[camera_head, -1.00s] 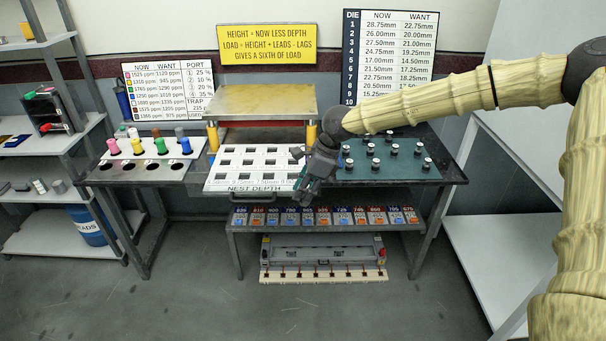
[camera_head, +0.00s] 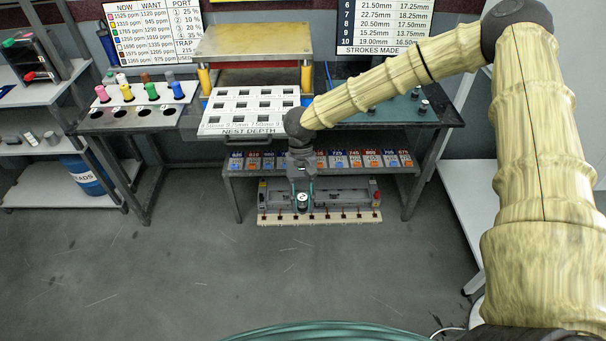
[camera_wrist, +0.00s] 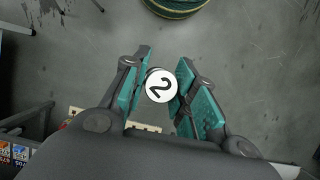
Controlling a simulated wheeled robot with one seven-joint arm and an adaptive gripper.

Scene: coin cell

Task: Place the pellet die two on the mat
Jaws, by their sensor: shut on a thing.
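Pellet die two is a small round piece with a white top marked "2" (camera_wrist: 161,86). It also shows small and dark-bodied in the head view (camera_head: 302,204). My gripper (camera_wrist: 164,76) is shut on it, with a teal-padded finger on either side. In the head view my gripper (camera_head: 302,196) hangs in front of the table's front edge, with the die at its lower end. The green mat (camera_head: 385,121) lies on the right part of the table, partly hidden by my arm. Some dies show on the mat; others may be hidden behind my arm.
The white nest depth board (camera_head: 222,122) lies left of the mat. A shelf of labelled boxes (camera_head: 375,159) and a lower grey unit (camera_head: 350,197) sit under the tabletop. A rack with coloured pegs (camera_head: 128,117) stands left. Open floor (camera_head: 180,270) lies in front.

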